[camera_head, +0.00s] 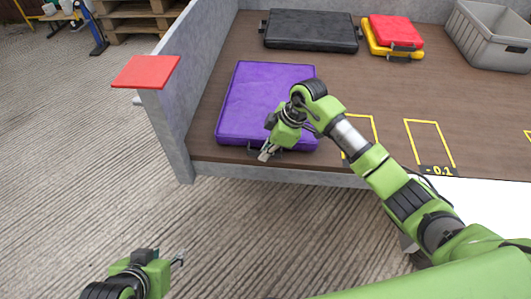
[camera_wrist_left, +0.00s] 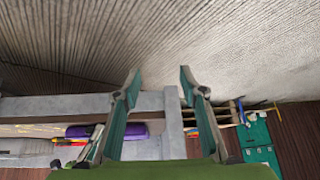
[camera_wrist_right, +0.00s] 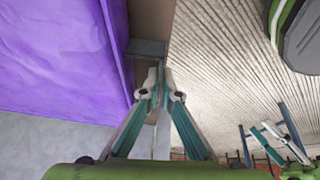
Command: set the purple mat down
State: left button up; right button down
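The purple mat (camera_head: 265,100) is a flat purple case with grey handles. It lies flat at the left end of the brown deck, its front edge close to the deck's front edge. It also fills the left of the right wrist view (camera_wrist_right: 60,50). My right gripper (camera_head: 265,154) is at the mat's front edge. Its fingers are closed together on the grey front handle (camera_wrist_right: 148,48), and the arm covers part of the mat's right side. My left gripper (camera_head: 178,258) is low at the bottom left, off the deck; its fingers (camera_wrist_left: 158,78) are apart and empty.
A grey wall with a red top (camera_head: 145,71) bounds the deck on the left. Behind the mat lies a black case (camera_head: 312,30); a red case (camera_head: 395,30) rests on a yellow one (camera_head: 375,45). A grey crate (camera_head: 490,40) stands at the back right. Yellow outlines mark bare deck.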

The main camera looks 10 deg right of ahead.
dwell(0.3)
jog(key=c, duration=2.3)
grip_release()
